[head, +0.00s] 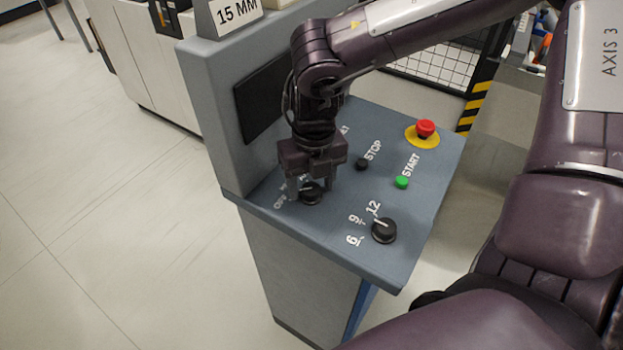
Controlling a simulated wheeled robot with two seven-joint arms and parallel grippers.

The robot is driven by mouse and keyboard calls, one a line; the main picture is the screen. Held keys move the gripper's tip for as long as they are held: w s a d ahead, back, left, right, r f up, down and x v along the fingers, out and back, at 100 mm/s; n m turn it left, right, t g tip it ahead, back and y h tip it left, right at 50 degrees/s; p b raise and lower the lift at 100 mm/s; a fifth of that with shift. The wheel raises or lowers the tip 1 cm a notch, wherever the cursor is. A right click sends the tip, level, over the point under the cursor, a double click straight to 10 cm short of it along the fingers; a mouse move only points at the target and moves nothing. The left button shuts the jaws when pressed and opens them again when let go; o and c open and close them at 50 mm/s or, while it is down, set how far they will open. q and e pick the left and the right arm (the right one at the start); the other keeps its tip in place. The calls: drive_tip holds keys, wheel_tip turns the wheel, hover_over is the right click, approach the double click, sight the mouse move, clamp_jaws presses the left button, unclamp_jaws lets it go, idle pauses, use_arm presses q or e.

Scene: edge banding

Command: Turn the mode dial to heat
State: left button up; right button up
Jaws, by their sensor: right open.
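The mode dial (311,193) is a black round knob on the grey control panel (340,238). White lettering beside it is partly hidden by my gripper, with an "OFF" mark at its left. My right gripper (309,194) points down over the mode dial, its open fingers on either side of the knob. I cannot tell whether the fingers touch it. The dial's pointer is hidden. My left gripper is not in view.
A second black dial (384,231) marked 6, 9, 12 sits at the panel's front. A black stop button (362,164), a green start button (402,182) and a red emergency button (426,128) on yellow are to the right. A dark screen (262,98) stands behind.

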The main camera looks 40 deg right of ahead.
drive_tip(key=shift+s, duration=0.1)
drive_tip(key=shift+c, duration=0.3)
drive_tip(key=c, duration=0.9)
drive_tip(key=shift+f+m+b, duration=0.15)
drive_tip(key=shift+m+b, duration=0.45)
drive_tip(key=shift+b, duration=0.35)
drive_tip(key=shift+c, duration=0.2)
drive_tip(key=m+b, duration=0.3)
drive_tip(key=shift+b, duration=0.35)
drive_tip(key=m+b, duration=0.2)
drive_tip(key=m, duration=0.1)
drive_tip(key=shift+b, duration=0.35)
drive_tip(key=shift+m+b, duration=0.55)
drive_tip(key=shift+m, duration=0.25)
drive_tip(key=shift+r, duration=0.2)
drive_tip(key=o, duration=1)
